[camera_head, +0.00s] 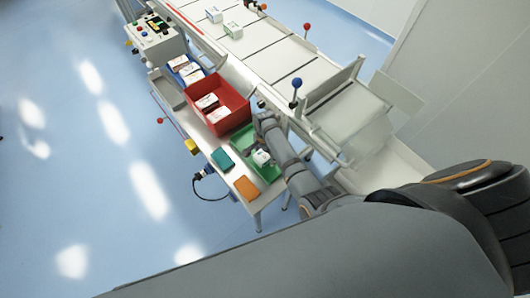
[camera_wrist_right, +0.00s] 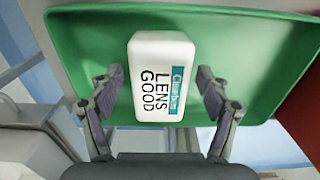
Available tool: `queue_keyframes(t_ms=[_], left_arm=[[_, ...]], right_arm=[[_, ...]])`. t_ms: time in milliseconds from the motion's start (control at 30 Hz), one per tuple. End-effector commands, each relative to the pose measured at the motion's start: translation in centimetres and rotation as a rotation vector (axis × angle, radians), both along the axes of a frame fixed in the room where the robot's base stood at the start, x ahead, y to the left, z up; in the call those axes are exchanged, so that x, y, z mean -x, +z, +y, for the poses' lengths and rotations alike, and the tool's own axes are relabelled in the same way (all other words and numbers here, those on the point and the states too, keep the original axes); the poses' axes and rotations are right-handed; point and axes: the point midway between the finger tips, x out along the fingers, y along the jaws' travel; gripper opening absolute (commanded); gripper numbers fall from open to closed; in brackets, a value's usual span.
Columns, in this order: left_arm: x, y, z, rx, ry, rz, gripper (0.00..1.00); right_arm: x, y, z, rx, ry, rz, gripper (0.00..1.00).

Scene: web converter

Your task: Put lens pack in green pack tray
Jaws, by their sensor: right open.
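The lens pack (camera_wrist_right: 158,80) is a white box with a teal strip, marked "LENS GOOD" in the right wrist view. It also shows as a small white box (camera_head: 262,157) at the green tray in the head view. The green pack tray (camera_wrist_right: 90,50) fills the background behind the pack; in the head view the tray (camera_head: 242,141) is partly hidden by my right arm. My right gripper (camera_wrist_right: 160,85) is open, with one finger on each side of the pack and visible gaps. I cannot tell whether the pack touches the tray floor. My left gripper is out of view.
A red bin (camera_head: 235,96) with white packs stands beside the green tray. A blue tray (camera_head: 174,68) with packs is beyond it. Teal (camera_head: 222,159) and orange (camera_head: 246,188) items lie on the table's near end. The conveyor (camera_head: 275,58) runs along the right.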

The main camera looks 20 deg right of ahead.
Motion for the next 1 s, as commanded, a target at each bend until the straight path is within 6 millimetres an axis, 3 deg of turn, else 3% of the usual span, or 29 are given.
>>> queue_keyframes(t_ms=[133, 400, 600, 1000], left_arm=[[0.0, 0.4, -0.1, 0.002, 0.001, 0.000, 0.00], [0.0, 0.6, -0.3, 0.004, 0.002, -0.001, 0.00], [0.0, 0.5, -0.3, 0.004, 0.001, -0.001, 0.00], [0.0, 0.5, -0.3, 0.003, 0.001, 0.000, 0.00]], right_arm=[[-0.1, 1.8, 0.1, -0.001, 0.000, -0.004, 0.77], [-0.1, 8.3, 0.0, -0.001, 0.000, -0.005, 0.77], [-0.1, 11.5, 0.0, -0.002, 0.000, -0.002, 0.77], [0.0, 12.3, 0.0, 0.000, 0.001, 0.000, 0.77]])
